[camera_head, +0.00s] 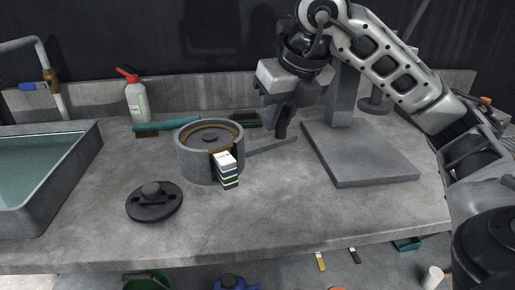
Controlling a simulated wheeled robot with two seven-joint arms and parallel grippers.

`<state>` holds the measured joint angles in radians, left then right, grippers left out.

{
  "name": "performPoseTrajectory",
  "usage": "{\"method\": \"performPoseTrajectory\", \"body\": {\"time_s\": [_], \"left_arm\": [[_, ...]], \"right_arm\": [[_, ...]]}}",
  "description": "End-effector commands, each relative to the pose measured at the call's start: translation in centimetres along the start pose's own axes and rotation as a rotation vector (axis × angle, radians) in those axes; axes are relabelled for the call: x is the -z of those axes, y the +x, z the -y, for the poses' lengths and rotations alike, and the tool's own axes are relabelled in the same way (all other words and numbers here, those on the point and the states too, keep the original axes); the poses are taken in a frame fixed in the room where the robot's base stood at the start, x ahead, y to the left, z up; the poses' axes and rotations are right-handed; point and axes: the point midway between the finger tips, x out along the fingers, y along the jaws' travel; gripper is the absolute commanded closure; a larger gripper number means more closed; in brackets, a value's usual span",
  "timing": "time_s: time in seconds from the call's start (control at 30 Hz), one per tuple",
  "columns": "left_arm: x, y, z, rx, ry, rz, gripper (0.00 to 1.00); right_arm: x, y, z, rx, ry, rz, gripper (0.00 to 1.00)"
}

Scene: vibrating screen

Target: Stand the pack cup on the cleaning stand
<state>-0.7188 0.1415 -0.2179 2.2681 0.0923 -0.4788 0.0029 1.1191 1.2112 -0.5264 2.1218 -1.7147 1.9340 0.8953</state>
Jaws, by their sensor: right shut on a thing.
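My right gripper (280,131) points down at the middle of the bench. It is shut, with its dark fingertips at a flat grey bar (260,147) that reaches toward a round grey pot. I cannot tell whether the bar is joined to the pot. The pot (192,160) stands upright and open, with a brownish ring and a dark disc inside. A small white, black and green block (226,169) is at its front right. A grey stand (364,170) with a flat base and upright column is at the right. I cannot tell which thing is the pack cup. My left gripper is out of view.
A dark knobbed lid (155,199) lies front left of the pot. A sink (68,178) is at the left. A white bottle (137,103) with a red top and a teal-handled brush (166,125) are behind. The front right of the bench (290,205) is clear.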

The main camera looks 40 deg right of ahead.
Motion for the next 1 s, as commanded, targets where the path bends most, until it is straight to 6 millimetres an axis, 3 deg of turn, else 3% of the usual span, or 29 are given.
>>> {"method": "performPoseTrajectory", "body": {"time_s": [0.17,0.4,0.7,0.83,1.0], "left_arm": [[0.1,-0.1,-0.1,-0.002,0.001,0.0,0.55],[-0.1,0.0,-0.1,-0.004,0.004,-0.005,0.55],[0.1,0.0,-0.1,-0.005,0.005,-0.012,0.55],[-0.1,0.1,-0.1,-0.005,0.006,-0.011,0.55],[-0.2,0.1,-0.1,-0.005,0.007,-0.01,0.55]], "right_arm": [[-3.1,3.1,1.1,-0.005,0.004,0.0,1.0],[-4.4,7.9,2.1,-0.004,0.0,0.002,1.0],[-5.2,10.4,2.6,-0.005,0.0,0.002,1.0],[-4.3,12.3,2.7,-0.002,-0.003,0.001,1.0],[-4.0,13.1,2.7,-0.004,-0.001,0.005,1.0]]}}
